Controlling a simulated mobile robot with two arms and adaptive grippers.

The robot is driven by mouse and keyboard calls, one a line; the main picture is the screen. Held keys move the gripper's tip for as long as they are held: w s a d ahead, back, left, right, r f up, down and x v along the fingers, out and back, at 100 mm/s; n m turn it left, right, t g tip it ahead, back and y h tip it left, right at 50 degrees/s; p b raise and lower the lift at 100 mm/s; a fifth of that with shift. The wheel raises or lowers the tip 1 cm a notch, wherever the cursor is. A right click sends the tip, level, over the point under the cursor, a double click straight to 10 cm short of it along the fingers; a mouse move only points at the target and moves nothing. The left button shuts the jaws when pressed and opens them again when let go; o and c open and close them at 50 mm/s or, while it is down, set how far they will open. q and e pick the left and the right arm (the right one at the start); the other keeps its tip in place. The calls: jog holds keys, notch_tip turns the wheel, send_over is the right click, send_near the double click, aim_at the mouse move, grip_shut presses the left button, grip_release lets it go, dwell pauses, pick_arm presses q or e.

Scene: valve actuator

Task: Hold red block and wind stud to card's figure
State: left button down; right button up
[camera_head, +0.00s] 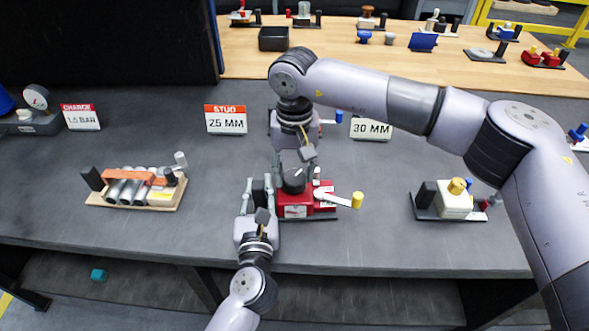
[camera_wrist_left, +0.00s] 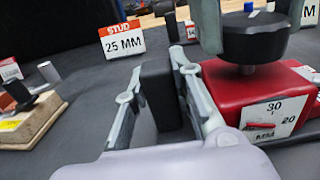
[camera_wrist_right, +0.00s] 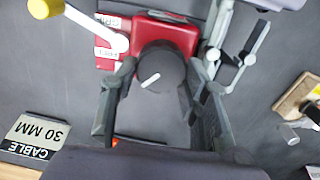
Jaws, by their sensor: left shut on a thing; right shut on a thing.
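The red block (camera_head: 296,204) stands on the table with a black knob (camera_head: 293,181) on a stud on top. A small scale (camera_wrist_left: 274,117) on its front carries 30 and 20 and a red pointer; the exact reading is unclear. The STUD card (camera_head: 226,120) reads 25 MM. My left gripper (camera_head: 260,186) is shut on the black upright tab (camera_wrist_left: 160,94) at the block's left end. My right gripper (camera_head: 294,165) comes from above and behind, its fingers on both sides of the knob, which has a white mark in the right wrist view (camera_wrist_right: 158,70).
A white lever with a yellow end (camera_head: 357,200) sticks out right of the block. A 30 MM card (camera_head: 371,129) stands behind it. A wooden rack with cylinders (camera_head: 135,190) is at left, a cream block (camera_head: 454,203) at right. The table's front edge is close.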

jog(key=shift+c, duration=0.7)
jog(key=shift+m, duration=0.3)
